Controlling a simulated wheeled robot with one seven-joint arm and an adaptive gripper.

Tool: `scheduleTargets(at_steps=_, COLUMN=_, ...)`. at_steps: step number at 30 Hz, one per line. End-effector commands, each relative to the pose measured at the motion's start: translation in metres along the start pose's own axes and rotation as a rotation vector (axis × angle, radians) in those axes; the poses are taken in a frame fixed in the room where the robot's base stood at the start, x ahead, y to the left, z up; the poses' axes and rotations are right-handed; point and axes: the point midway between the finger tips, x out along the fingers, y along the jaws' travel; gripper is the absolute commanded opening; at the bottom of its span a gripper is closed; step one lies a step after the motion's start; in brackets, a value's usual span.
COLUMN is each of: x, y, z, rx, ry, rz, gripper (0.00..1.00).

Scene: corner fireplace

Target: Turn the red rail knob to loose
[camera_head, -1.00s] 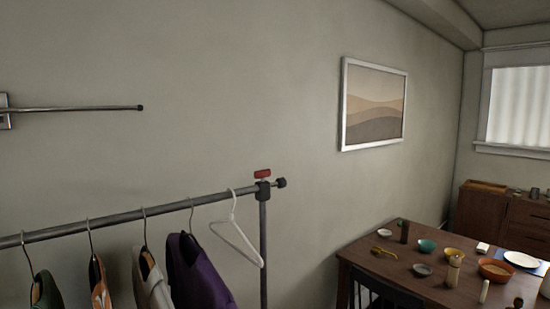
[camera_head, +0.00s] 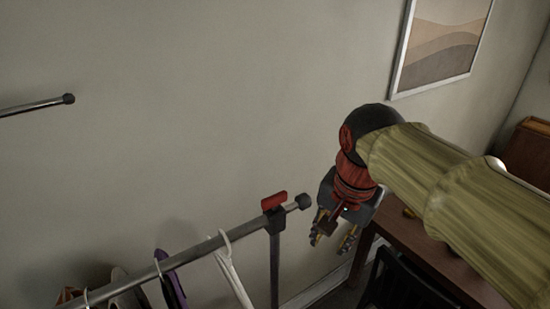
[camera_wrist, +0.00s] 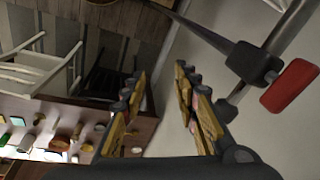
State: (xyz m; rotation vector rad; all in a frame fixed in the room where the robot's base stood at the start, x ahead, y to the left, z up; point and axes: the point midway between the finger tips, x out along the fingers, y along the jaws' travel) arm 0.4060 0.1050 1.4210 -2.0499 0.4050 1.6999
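The red rail knob (camera_head: 274,201) sits on a dark clamp (camera_head: 275,218) at the right end of the clothes rail, above the upright post. It also shows at the right edge of the wrist view (camera_wrist: 291,86), on its dark clamp. My gripper (camera_head: 333,238) is to the right of the knob in the head view, pointing down, and does not touch it. In the wrist view my gripper's fingers (camera_wrist: 160,95) are apart with nothing between them.
The metal rail (camera_head: 190,253) carries a white hanger (camera_head: 231,266) and several garments on hangers. A wooden table (camera_head: 425,262) and a dark chair (camera_head: 398,283) stand at lower right. A wall rod (camera_head: 35,106) is at left.

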Motion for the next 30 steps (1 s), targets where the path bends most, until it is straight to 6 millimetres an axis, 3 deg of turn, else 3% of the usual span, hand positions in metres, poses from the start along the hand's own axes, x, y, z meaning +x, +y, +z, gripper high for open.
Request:
scheduleTargets(at_steps=1, x=-0.025, y=-0.018, z=-0.005, rx=0.028, ry=-0.017, rz=0.012, gripper=0.30)
scheduleTargets(at_steps=6, x=-0.068, y=-0.063, z=-0.013, rx=0.146, ry=-0.061, rz=0.057, gripper=0.30)
scheduleTargets(at_steps=15, x=-0.116, y=-0.131, z=-0.014, rx=0.327, ry=-0.106, rz=0.144, gripper=0.30)
scheduleTargets(at_steps=22, x=-0.121, y=-0.150, z=-0.011, rx=0.391, ry=-0.114, rz=0.178, gripper=0.30)
scheduleTargets(at_steps=30, x=-0.086, y=-0.145, z=-0.005, rx=0.393, ry=-0.115, rz=0.181, gripper=0.30)
